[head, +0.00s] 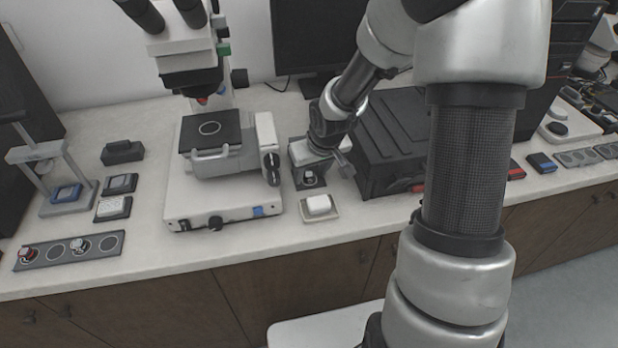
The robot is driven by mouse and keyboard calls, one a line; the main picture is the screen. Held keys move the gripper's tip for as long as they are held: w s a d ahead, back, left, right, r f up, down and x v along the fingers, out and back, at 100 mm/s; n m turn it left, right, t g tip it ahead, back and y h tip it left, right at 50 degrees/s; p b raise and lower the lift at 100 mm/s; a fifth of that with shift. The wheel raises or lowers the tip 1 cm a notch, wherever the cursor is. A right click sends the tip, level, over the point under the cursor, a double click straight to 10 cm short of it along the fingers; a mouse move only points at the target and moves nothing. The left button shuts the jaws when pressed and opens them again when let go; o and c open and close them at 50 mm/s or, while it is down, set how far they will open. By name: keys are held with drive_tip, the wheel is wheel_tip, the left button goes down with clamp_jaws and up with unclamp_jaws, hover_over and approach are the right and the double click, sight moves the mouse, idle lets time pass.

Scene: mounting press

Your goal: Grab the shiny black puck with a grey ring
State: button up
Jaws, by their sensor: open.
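A small dark block (298,182) stands on the bench between the microscope and the black box. A small round dark piece with a pale grey edge (310,178) shows at it, and it may be the puck; it is too small to be sure. My gripper (323,167) is right above and beside this block, pointing down. One finger shows on the right side; the other is largely hidden by the gripper body. It is open, and I see nothing held. I cannot tell whether it touches the block.
A microscope (225,205) stands close on the left. A ribbed black box (395,150) is close on the right. A small dish with a white block (319,207) lies just in front.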

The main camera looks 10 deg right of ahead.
drive_tip(key=shift+c, duration=0.3)
clamp_jaws()
drive_tip(key=shift+r, duration=0.15)
